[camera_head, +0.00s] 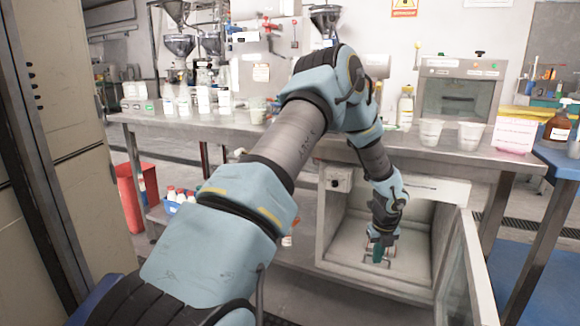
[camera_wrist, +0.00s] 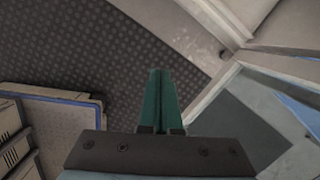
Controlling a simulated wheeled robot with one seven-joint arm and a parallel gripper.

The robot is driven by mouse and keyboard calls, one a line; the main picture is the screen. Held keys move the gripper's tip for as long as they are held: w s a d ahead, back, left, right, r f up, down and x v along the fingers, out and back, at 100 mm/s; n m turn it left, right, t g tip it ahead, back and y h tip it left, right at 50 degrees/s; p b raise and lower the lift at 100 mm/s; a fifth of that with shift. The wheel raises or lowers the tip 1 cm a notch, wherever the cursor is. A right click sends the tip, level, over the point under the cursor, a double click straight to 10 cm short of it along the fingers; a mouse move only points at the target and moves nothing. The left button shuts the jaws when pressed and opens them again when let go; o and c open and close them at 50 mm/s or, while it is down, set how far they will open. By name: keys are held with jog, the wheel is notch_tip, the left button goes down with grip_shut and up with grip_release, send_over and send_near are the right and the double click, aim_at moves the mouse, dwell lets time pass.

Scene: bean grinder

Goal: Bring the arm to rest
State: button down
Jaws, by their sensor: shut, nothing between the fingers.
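My arm (camera_head: 300,140) reaches out over the floor and bends down in front of the open metal cabinet under the bench. My gripper (camera_head: 378,255) points downward before the cabinet opening in the head view. In the wrist view my gripper's green fingers (camera_wrist: 160,75) lie together, shut and empty. The patterned dark floor (camera_wrist: 90,50) shows beyond them.
The open cabinet (camera_head: 335,235) has its door (camera_head: 475,280) swung out at the right, close to my gripper. The bench (camera_head: 290,140) above holds white cups (camera_head: 430,132), bottles and machines. A blue table (camera_head: 560,160) stands at the right, a tall locker (camera_head: 60,130) at the left.

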jog(key=s+a+r+n, duration=0.2)
jog(key=a+r+n, duration=0.75)
jog(key=a, duration=0.35)
jog(key=s+a+r+n, duration=0.5)
jog(key=s+a+n, duration=0.3)
jog(key=a+n, duration=0.3)
jog(key=s+a+r+n, duration=0.5)
jog(key=s+a+n, duration=0.35)
jog(key=n, duration=0.45)
notch_tip(320, 180, up, 23)
jog(key=p, duration=2.2)
jog(key=shift+w+f+g+p, duration=0.15)
jog(key=shift+g+p, duration=0.15)
jog(key=shift+a, duration=0.1)
